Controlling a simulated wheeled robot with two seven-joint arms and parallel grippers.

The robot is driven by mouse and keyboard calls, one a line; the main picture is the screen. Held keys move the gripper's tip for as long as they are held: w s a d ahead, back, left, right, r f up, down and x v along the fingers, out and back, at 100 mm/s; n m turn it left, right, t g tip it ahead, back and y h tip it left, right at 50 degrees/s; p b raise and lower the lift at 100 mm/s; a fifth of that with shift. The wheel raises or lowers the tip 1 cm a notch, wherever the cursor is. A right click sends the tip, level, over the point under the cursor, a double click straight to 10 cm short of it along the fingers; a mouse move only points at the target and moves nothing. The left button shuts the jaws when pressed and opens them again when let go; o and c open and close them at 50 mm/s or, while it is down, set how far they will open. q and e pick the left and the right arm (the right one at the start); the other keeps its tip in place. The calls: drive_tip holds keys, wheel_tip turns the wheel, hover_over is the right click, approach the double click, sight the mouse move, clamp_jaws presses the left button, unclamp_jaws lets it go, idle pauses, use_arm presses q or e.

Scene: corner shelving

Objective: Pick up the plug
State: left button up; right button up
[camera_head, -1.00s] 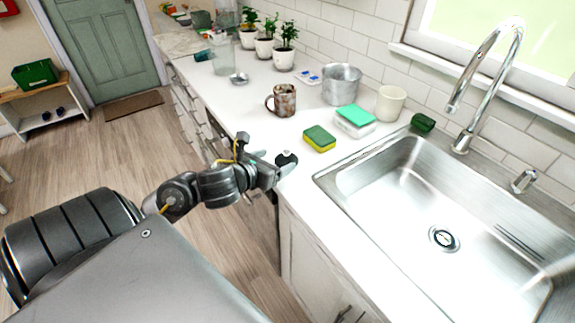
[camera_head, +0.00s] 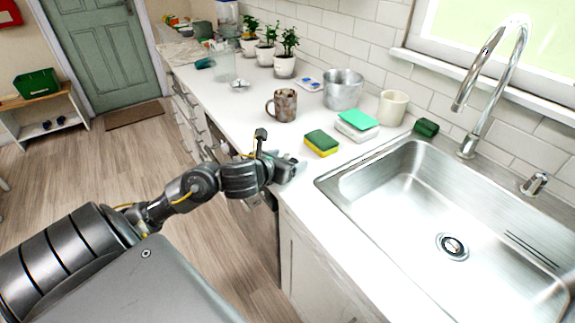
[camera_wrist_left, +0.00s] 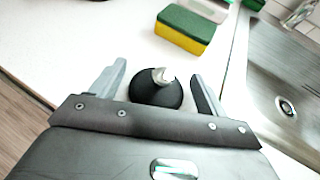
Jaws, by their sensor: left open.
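The plug (camera_wrist_left: 150,93) is a black dome with a silver knob on top. In the left wrist view it sits on the white counter between the two spread fingers of my left gripper (camera_wrist_left: 157,76). The fingers are apart from it on both sides, and its near edge is hidden by the gripper body. In the head view my left gripper (camera_head: 291,168) is open at the counter's front edge, left of the sink, and mostly hides the plug. My right gripper is not in view.
A green and yellow sponge (camera_head: 321,142) lies just beyond the gripper. A brown mug (camera_head: 285,105), a metal pot (camera_head: 342,90) and a white cup (camera_head: 392,107) stand farther back. The steel sink (camera_head: 400,190) is to the right. The counter left of the sponge is clear.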

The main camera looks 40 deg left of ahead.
use_arm(q)
drive_tip(key=shift+w+f, duration=0.1)
drive_tip(key=shift+w, duration=0.1)
drive_tip(key=shift+s, duration=0.1)
drive_tip(key=c, duration=1.1)
drive_tip(key=shift+f, duration=0.1)
clamp_jaws()
